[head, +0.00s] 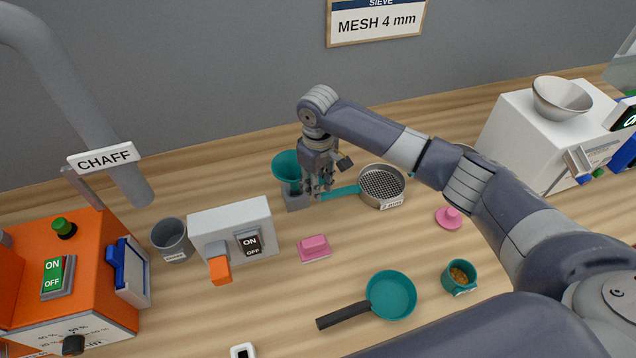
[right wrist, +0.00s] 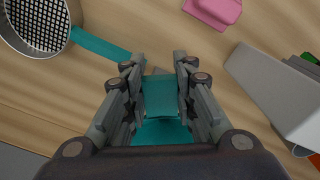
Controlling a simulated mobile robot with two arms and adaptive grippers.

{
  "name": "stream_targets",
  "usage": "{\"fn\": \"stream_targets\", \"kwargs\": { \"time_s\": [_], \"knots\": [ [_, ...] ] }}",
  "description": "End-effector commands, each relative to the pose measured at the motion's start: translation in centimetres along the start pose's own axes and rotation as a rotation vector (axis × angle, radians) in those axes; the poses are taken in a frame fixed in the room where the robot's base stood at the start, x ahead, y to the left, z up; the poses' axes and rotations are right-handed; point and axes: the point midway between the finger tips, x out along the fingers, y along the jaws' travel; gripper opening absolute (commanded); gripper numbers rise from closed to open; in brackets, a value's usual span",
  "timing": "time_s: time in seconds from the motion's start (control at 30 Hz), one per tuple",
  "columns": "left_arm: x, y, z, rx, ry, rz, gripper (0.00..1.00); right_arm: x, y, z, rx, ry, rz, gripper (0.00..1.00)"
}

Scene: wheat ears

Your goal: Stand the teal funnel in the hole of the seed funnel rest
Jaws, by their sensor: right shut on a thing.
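The teal funnel (head: 287,167) is upright, with its wide mouth up, at the back of the table left of my right gripper (head: 316,188). The right gripper is shut on the funnel, and in the right wrist view the teal funnel (right wrist: 160,95) shows between its fingers (right wrist: 160,75). The grey seed funnel rest (head: 296,203) is a small block directly below the funnel. The fingers and the funnel hide its hole, so I cannot tell whether the spout is inside it or just above. My left gripper is not in view.
A sieve (head: 381,186) with a teal handle lies just right of the gripper, its handle close to the fingers. A white switch box (head: 222,218) and a grey cup (head: 170,237) stand left. A pink block (head: 314,249) and teal pan (head: 391,295) lie in front.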

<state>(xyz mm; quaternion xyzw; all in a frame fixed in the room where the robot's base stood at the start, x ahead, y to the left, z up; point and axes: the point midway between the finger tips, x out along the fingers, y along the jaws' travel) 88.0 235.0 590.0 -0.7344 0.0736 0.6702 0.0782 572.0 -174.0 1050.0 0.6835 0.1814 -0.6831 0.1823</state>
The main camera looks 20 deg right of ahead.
Motion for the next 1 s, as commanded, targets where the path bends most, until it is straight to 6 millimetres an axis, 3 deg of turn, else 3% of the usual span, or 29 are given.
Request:
{"fn": "stream_targets", "kwargs": {
  "time_s": [1.0],
  "knots": [
    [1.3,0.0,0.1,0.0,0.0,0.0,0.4,3.1,0.0,0.0,0.0,0.0,0.0,0.05]
  ]
}}
